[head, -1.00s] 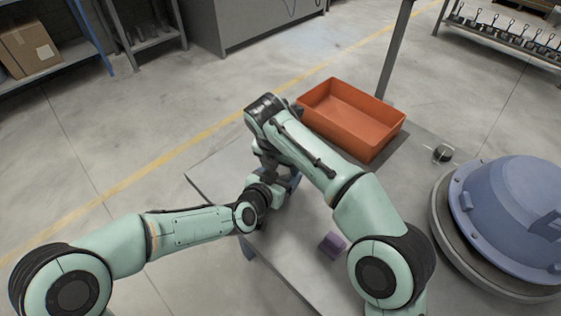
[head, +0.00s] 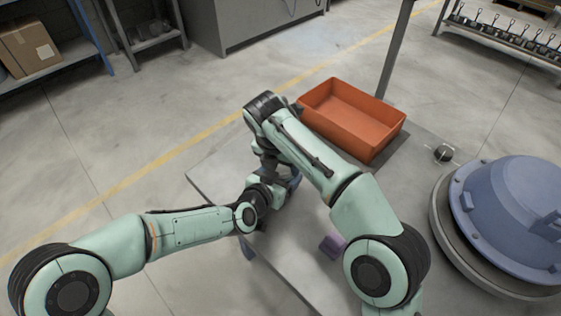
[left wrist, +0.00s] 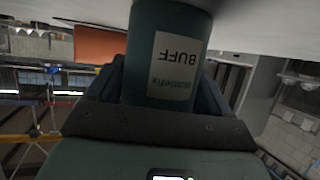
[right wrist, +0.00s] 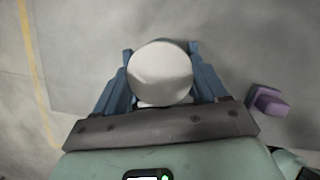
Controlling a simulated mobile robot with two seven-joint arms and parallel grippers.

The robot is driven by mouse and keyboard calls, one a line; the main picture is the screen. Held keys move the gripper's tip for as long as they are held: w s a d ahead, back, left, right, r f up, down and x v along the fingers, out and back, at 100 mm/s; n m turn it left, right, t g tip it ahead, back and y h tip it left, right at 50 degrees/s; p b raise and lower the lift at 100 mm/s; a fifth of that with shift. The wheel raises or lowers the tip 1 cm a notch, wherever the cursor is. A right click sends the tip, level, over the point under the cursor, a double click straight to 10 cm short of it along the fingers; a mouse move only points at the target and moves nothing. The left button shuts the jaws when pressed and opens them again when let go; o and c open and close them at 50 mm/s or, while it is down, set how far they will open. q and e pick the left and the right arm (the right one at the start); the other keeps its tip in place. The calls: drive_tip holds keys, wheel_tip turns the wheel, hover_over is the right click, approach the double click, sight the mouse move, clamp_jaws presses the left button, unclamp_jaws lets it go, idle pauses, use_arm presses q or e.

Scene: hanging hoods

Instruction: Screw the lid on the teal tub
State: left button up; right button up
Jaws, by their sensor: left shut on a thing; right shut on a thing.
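The teal tub (left wrist: 168,40) is large in the left wrist view, with a pale label reading BUFF upside down. My left gripper (left wrist: 160,85) is shut on it, one finger on each side. The round white lid (right wrist: 160,72) shows in the right wrist view from above. My right gripper (right wrist: 160,52) is shut on it between its blue fingers. In the head view my right gripper (head: 291,184) hangs over the table's left part, close to the left wrist. The arms hide tub and lid there. I cannot tell whether lid and tub touch.
An orange bin (head: 350,118) stands at the table's back. A purple block (head: 331,246) lies on the grey table (head: 290,250), partly behind my right arm. A big blue hood (head: 510,215) stands beyond the table's right side.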

drive_tip(key=shift+d, duration=0.1)
drive_tip(key=shift+r, duration=0.3)
idle(0.3)
drive_tip(key=shift+f, duration=0.65)
drive_tip(key=shift+f, duration=0.3)
idle(0.5)
use_arm(q)
drive_tip(key=shift+d, duration=0.1)
use_arm(e)
drive_tip(key=shift+r, duration=0.3)
drive_tip(key=shift+r, duration=0.6)
idle(0.7)
